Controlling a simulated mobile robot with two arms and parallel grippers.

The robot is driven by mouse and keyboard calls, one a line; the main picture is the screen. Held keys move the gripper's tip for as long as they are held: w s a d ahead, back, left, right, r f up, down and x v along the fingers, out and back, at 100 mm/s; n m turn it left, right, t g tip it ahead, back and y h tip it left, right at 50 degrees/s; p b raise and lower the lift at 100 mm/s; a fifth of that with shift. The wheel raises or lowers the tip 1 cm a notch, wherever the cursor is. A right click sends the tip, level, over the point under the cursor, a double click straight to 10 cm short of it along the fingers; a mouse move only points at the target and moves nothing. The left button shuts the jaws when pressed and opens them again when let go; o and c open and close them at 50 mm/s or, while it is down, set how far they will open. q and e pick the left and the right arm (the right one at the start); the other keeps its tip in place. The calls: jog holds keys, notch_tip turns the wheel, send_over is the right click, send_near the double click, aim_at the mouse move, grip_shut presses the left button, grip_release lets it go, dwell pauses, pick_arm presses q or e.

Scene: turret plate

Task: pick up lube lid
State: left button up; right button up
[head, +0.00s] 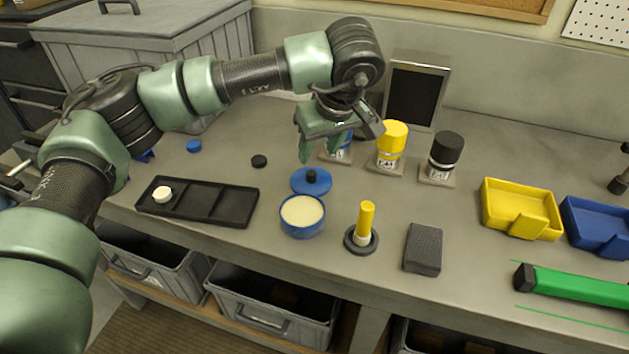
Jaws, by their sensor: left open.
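The lube lid, a round blue lid (325,186) with a black knob, lies flat on the workbench in the head view. It is just behind an uncovered blue tub (302,228) filled with a pale substance. My left gripper (318,154) is open and empty, pointing down above and slightly behind the lid, apart from it. The lid is in plain view. My right gripper is not in view.
A black compartment tray (230,205) holding a white cap lies left of the tub. A yellow-handled piece (366,220) and a grey block (423,250) are to the right. Yellow-capped (392,140) and black-capped (446,150) bottles stand behind, near the gripper.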

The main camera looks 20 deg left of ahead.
aim_at(311, 172)
pick_arm(q)
jog(key=x, duration=0.2)
jog(key=shift+w+f, duration=0.35)
jog(key=shift+w, duration=0.05)
jog(key=shift+a+f+p, duration=0.3)
jog(key=shift+f+p, duration=0.15)
jog(key=shift+f, duration=0.2)
jog(key=p+x, duration=0.1)
jog(key=x, duration=0.2)
jog(key=shift+f, duration=0.4)
jog(key=shift+w+a+f, duration=0.15)
jog(key=shift+f, duration=0.25)
grip_shut()
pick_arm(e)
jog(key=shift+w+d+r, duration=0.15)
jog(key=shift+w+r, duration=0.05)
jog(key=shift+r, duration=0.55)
